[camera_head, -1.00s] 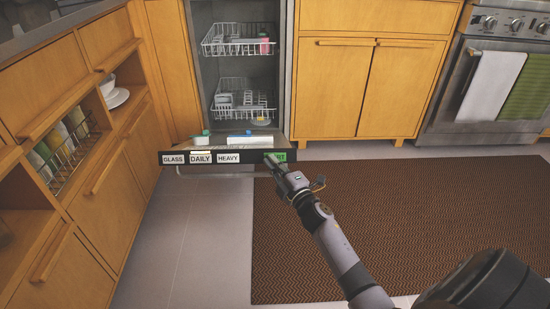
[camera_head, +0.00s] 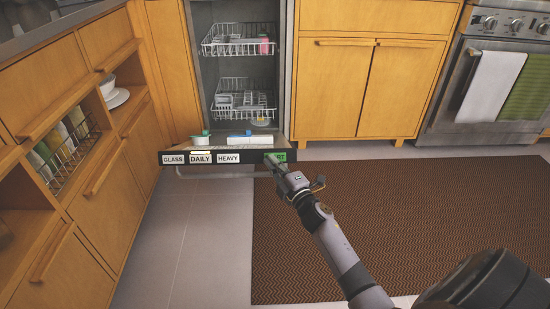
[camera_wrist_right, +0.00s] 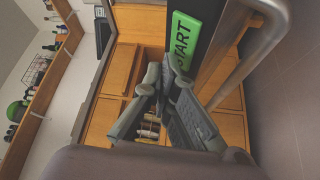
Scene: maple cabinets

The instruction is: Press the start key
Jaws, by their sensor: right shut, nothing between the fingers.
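The green start key (camera_head: 278,157) is at the right end of the dark control strip on the open dishwasher door. Its lettering is partly covered by my right gripper (camera_head: 269,160) in the head view. In the right wrist view the key (camera_wrist_right: 183,42) shows its START label, and the fingertips (camera_wrist_right: 163,78) of my right gripper are just beside it. The right gripper is shut and empty. I cannot tell whether it touches the key. My left gripper is out of view.
GLASS (camera_head: 174,159), DAILY (camera_head: 201,157) and HEAVY (camera_head: 229,157) keys sit left on the same strip. The door holds small items, with racks (camera_head: 240,40) behind. A metal bar (camera_wrist_right: 247,62) runs beside the strip. A brown rug (camera_head: 420,220) covers the floor.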

